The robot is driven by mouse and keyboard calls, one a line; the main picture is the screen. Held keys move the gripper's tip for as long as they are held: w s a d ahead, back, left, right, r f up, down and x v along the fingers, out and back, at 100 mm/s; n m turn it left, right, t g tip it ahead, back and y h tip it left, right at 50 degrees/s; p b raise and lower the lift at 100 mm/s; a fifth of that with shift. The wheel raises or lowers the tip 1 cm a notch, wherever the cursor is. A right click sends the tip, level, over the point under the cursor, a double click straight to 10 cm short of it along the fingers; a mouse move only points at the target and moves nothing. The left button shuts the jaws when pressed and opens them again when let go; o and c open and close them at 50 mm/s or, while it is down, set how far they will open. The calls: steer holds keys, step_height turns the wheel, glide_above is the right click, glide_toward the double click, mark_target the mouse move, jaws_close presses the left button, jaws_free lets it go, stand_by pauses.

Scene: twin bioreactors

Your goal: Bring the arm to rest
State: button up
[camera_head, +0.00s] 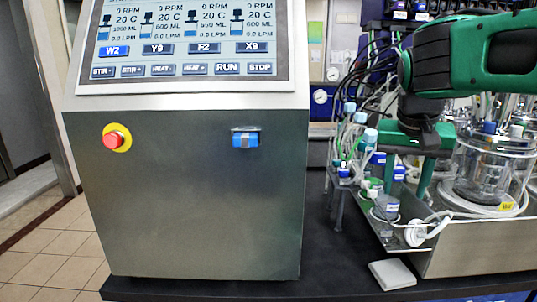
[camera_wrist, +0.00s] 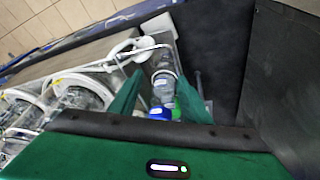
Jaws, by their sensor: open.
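My green arm (camera_head: 470,55) reaches in from the right in the head view. My gripper (camera_head: 405,190) points down over the left end of a steel tray (camera_head: 480,240). Its two green fingers stand apart. In the wrist view my gripper (camera_wrist: 162,75) is open, with clear bottles (camera_wrist: 163,68) showing in the gap between the fingers. One has a blue cap and one a green cap. I cannot tell how far below the fingertips they are, and I see nothing gripped.
A steel control cabinet (camera_head: 190,190) with a screen and a red stop button (camera_head: 114,140) stands left. Blue-capped bottles (camera_head: 358,130) with tubing are close beside my gripper. A glass vessel (camera_head: 485,175) stands right. A white block (camera_head: 392,274) lies on the dark bench in front.

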steer(key=s+d+f+g, duration=0.2)
steer(key=s+d+f, duration=0.6)
steer(key=s+d, duration=0.25)
steer(key=s+f+m+g+y, duration=0.1)
steer(key=s+f+y, duration=0.1)
steer(key=s+f, duration=0.7)
steer(key=s+d, duration=0.1)
steer(key=s, duration=0.3)
steer(key=shift+w+f, duration=0.2)
steer(key=shift+w, duration=0.4)
steer(key=shift+c, duration=0.5)
